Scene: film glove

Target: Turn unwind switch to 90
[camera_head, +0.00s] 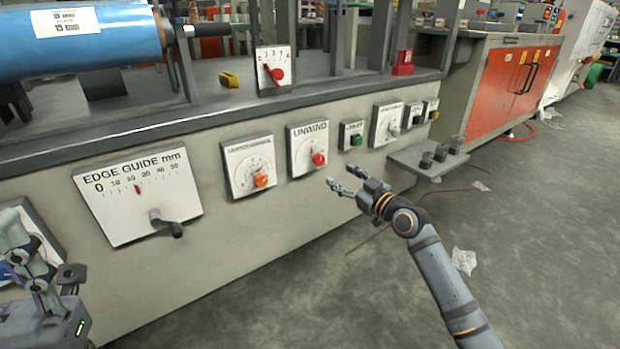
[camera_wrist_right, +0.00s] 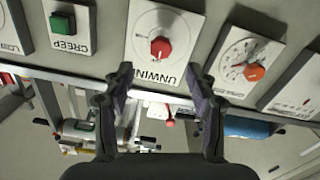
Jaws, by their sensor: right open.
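The unwind switch is a red knob (camera_head: 318,159) on a white plate labelled UNWIND (camera_head: 300,142) on the machine's grey front panel. In the right wrist view the same knob (camera_wrist_right: 160,47) appears upside down, centred ahead of the fingertips. My right gripper (camera_head: 342,177) is open and empty, in front of the panel, just right of and below the knob in the head view. In the right wrist view its two fingers (camera_wrist_right: 159,72) are spread apart, with no contact visible. My left gripper (camera_head: 35,262) is at the lower left edge, partly cut off; its jaw state is unclear.
Left of UNWIND is a plate with an orange knob (camera_head: 261,180), then the edge guide plate with a dark crank (camera_head: 168,222). A green creep button (camera_head: 356,141) sits to the right. A low grey shelf (camera_head: 428,160) juts out farther right. The floor in front is mostly clear.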

